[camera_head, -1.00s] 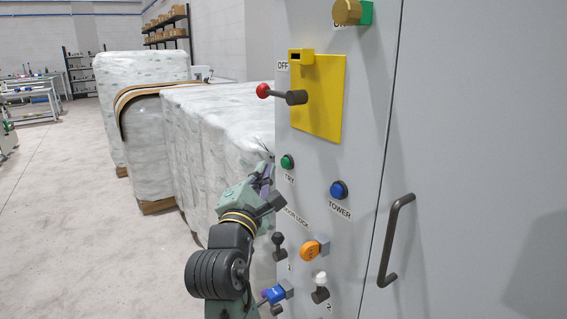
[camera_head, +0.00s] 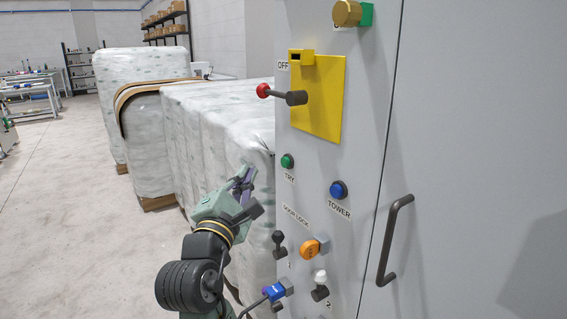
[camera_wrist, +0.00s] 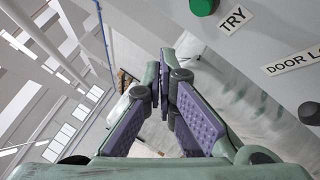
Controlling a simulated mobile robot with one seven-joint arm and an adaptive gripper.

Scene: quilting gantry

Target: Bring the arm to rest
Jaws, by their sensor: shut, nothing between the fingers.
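My gripper (camera_head: 247,181) is shut and empty in the head view, raised just left of the grey control cabinet (camera_head: 362,120). Its purple-padded fingers (camera_wrist: 166,95) come together in the wrist view with nothing between them. The green TRY button (camera_head: 287,161) is on the cabinet face to the right of the fingertips, apart from them; it also shows at the top of the wrist view (camera_wrist: 203,5). My arm rises from the bottom of the head view. In the picture the gripper overlaps the wrapped bales behind it.
The cabinet carries a red-knobbed lever (camera_head: 264,91) by a yellow plate (camera_head: 329,112), a blue TOWER button (camera_head: 339,190), an orange knob (camera_head: 309,249), a blue piece (camera_head: 273,292) and a dark door handle (camera_head: 394,240). Wrapped bales (camera_head: 200,125) stand behind. Open floor (camera_head: 65,210) lies left.

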